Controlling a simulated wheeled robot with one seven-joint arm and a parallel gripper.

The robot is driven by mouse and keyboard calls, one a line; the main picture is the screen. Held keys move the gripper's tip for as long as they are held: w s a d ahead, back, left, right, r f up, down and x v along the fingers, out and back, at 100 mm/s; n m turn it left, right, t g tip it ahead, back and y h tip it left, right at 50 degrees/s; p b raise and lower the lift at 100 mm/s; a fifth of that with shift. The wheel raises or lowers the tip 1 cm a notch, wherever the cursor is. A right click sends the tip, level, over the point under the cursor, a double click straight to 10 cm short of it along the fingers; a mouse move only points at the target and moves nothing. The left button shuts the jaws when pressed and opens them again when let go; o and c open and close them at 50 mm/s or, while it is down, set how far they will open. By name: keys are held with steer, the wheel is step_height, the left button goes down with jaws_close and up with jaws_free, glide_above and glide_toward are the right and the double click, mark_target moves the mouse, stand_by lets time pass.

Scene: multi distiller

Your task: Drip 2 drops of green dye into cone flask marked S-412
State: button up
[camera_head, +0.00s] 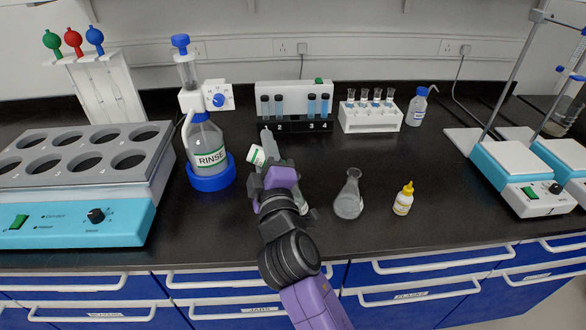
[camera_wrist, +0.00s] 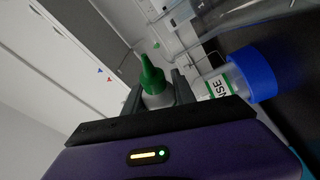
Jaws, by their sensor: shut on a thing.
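My gripper (camera_head: 268,163) is shut on a small white dropper bottle with a green label (camera_head: 256,155), held tilted above the bench. In the wrist view the bottle's green nozzle cap (camera_wrist: 152,77) stands up between the fingers of my gripper (camera_wrist: 158,92). A clear cone flask (camera_head: 349,197) stands upright on the bench to the right of my gripper, apart from it. Some clear glassware (camera_head: 305,198) shows just behind my arm and is mostly hidden; I cannot tell what it is. No S-412 marking can be read.
A yellow-capped dropper bottle (camera_head: 403,199) stands right of the flask. The RINSE bottle (camera_head: 208,145) in its blue base stands close left of my gripper and also shows in the wrist view (camera_wrist: 225,82). Behind are a tube rack (camera_head: 370,121) and a vial station (camera_head: 295,127).

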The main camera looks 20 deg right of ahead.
steer(key=shift+n+p, duration=0.3)
steer(key=shift+p, duration=0.5)
steer(key=f+n+p, duration=0.1)
steer(key=p, duration=0.2)
steer(key=f+n+g+p, duration=0.1)
steer(key=n+p, duration=0.1)
steer(key=p, duration=0.1)
steer(key=n+g+p, duration=0.1)
steer(key=p, duration=0.2)
steer(key=shift+w+a+f+n+y, duration=0.1)
steer(key=shift+a+f+n+y, duration=0.1)
steer(key=shift+f+n+y, duration=0.15)
steer(key=shift+f+n+p, duration=0.3)
steer(key=shift+f+n, duration=0.05)
steer(key=shift+f, duration=0.15)
step_height(320, 180, up, 5)
steer(key=p, duration=0.4)
steer(key=shift+p, duration=0.35)
steer(key=shift+a+g, duration=0.1)
steer(key=shift+g, duration=0.2)
